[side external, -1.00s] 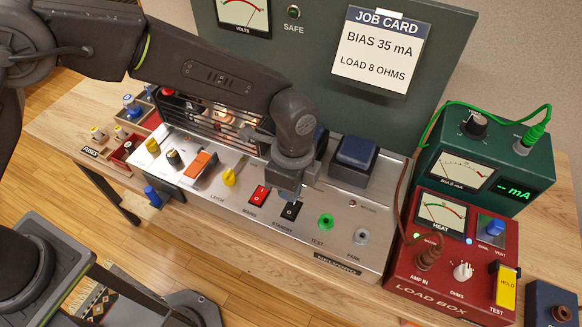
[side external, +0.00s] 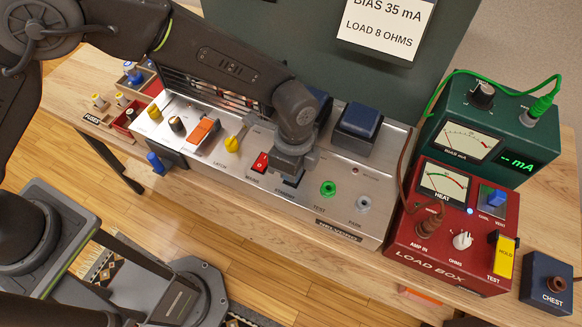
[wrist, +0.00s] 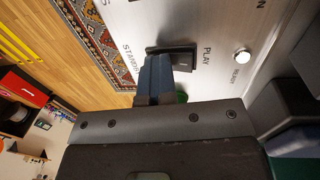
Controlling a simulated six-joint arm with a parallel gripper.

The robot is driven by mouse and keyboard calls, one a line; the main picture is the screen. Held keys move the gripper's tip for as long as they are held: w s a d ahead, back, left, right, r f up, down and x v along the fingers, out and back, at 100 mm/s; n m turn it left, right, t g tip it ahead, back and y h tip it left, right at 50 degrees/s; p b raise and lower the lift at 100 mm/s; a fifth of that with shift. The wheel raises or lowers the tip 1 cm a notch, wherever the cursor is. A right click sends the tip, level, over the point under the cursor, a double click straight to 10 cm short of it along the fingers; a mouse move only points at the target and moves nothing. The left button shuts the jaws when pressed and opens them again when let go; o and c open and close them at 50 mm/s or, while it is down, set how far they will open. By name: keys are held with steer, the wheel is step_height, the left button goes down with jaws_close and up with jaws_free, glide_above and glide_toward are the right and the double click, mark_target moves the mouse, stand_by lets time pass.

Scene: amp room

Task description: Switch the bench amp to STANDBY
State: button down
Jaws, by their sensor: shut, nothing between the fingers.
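The bench amp (side external: 345,208) is a long silver panel on the wooden bench. Its black rocker switch is mostly hidden under my gripper (side external: 291,177) in the side view. In the wrist view the black rocker (wrist: 172,50) lies between the printed words STANDBY and PLAY. My gripper (wrist: 159,65) is shut and empty, its blue-grey fingertips at the rocker's STANDBY-side end. They look in contact or very close; I cannot tell which. They hide part of the rocker, and its tilt is unclear.
A green jack (side external: 328,188) is close on the right. A blue-topped block (side external: 358,122) stands behind. The red load box (side external: 408,240) is farther right.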

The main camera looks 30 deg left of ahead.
steer(key=shift+f, duration=0.3)
steer(key=shift+w+r, duration=0.2)
steer(key=shift+w, duration=0.55)
steer(key=shift+r, duration=0.1)
step_height(320, 180, up, 14)
steer(key=w, duration=0.1)
steer(key=shift+w, duration=0.35)
